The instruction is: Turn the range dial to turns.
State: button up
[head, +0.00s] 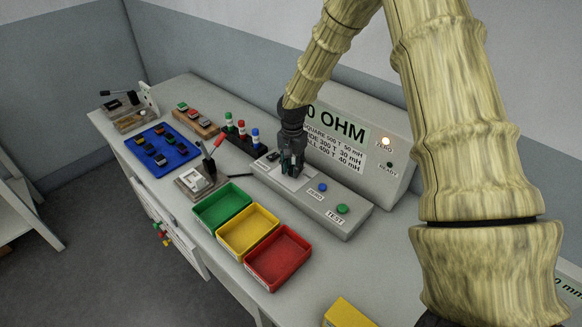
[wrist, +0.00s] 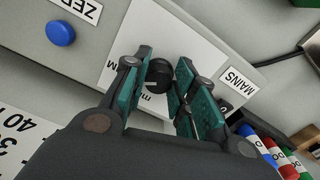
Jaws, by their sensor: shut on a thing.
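The range dial (wrist: 158,76) is a small round black knob on a white plate (wrist: 185,32) of the grey test unit (head: 352,212). Letters, partly covered, show around the knob in the wrist view. My gripper (head: 291,163) reaches down onto this plate in the head view and hides the dial there. In the wrist view my gripper (wrist: 165,72) has its teal finger pads on either side of the knob, shut on it. I cannot read which mark the dial points to.
A blue ZERO button (head: 323,187) and a green TEST button (head: 342,209) sit right of my gripper. Green (head: 222,224), yellow (head: 267,247) and red (head: 304,276) trays stand in front. Upright coloured cylinders (head: 241,129) and a lever switch (head: 196,179) stand at left. The display (head: 340,122) rises close behind.

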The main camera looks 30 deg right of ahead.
jog(key=shift+d+n, duration=0.3)
jog(key=shift+n, duration=0.6)
jog(key=shift+d+n, duration=0.1)
jog(key=shift+n, duration=1.2)
jog(key=shift+s+f, duration=0.15)
jog(key=shift+f, duration=0.05)
jog(key=o, duration=1)
jog(key=shift+r, duration=0.1)
jog(key=shift+w+r, duration=0.2)
jog(key=shift+r, duration=0.45)
notch_tip(320, 180, up, 11)
jog(key=shift+s+f, duration=0.1)
jog(key=shift+f, duration=0.05)
